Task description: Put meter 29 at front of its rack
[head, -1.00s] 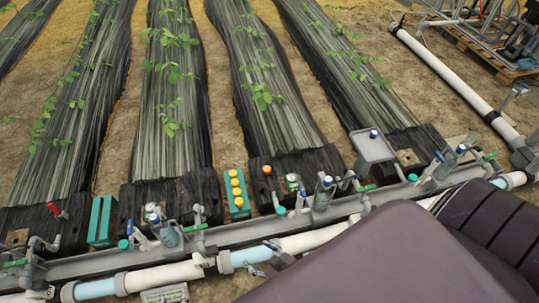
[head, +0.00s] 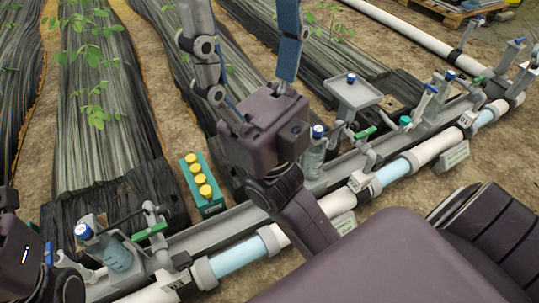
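I cannot read the number 29 on anything, so I cannot tell which object is meter 29. A teal rack (head: 208,207) holding several yellow-capped pieces (head: 198,178) stands on the ground at centre left. A blue-topped grey piece (head: 314,146) stands right of my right gripper (head: 242,20). Another blue-topped piece (head: 100,243) stands at lower left. My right gripper is raised over the dark bed covers, its two fingers spread with nothing visible between them. It hides part of the ground and pipe. My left gripper (head: 58,258) is cut off at the lower left edge; its fingertips are unclear.
A long pipe (head: 335,200) with clear blue sections runs diagonally across the front, with grey valves and green handles. A grey tray stand (head: 358,97) with a blue-capped piece is right of my gripper. Plant rows on dark film (head: 105,130) lie behind.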

